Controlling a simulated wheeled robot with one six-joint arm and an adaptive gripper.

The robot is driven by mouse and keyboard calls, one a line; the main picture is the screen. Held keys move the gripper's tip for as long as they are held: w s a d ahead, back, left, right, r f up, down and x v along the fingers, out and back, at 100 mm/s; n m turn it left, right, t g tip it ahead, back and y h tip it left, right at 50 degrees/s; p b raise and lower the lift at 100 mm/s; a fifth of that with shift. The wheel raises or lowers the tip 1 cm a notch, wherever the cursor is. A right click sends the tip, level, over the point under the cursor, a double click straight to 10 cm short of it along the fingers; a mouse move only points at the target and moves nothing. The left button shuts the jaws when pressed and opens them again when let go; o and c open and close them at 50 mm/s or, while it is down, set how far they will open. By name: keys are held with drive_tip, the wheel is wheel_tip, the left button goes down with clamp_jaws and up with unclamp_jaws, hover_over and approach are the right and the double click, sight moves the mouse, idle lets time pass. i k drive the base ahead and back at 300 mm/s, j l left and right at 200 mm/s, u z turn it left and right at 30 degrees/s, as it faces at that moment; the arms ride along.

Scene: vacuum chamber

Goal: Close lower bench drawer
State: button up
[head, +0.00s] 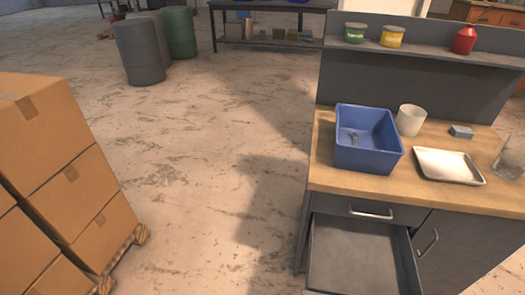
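The workbench (455,199) with a wooden top and grey body stands at the right of the head view. Its upper drawer (343,205), with a metal bar handle (371,214), is shut under the top. Below it the lower drawer (352,262) is pulled out, and its grey inside looks empty. The lower drawer's front and handle are hidden below the picture's bottom edge. My gripper is not in view.
A blue bin (368,156), white cup (410,120), metal tray (449,166) and glass beaker (511,157) stand on the bench. A cupboard door (450,250) is beside the drawers. Stacked cartons (60,165) stand at left. The floor (215,180) between is clear.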

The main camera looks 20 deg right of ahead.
sight(347, 256)
drive_tip(key=l+z, duration=0.3)
drive_tip(key=k+l+z, duration=0.1)
drive_tip(key=z, duration=0.2)
drive_tip(key=l+z, duration=0.4)
drive_tip(key=l, duration=0.5)
drive_tip(key=l+u, duration=0.25)
drive_tip(key=u, duration=0.2)
drive_tip(key=k+l+u, duration=0.1)
drive_tip(key=l+u, duration=0.15)
drive_tip(key=u, duration=0.2)
drive_tip(key=k+l+u, duration=0.1)
drive_tip(key=u, duration=0.3)
drive_tip(key=i+j+u, duration=0.1)
drive_tip(key=j+u, duration=0.15)
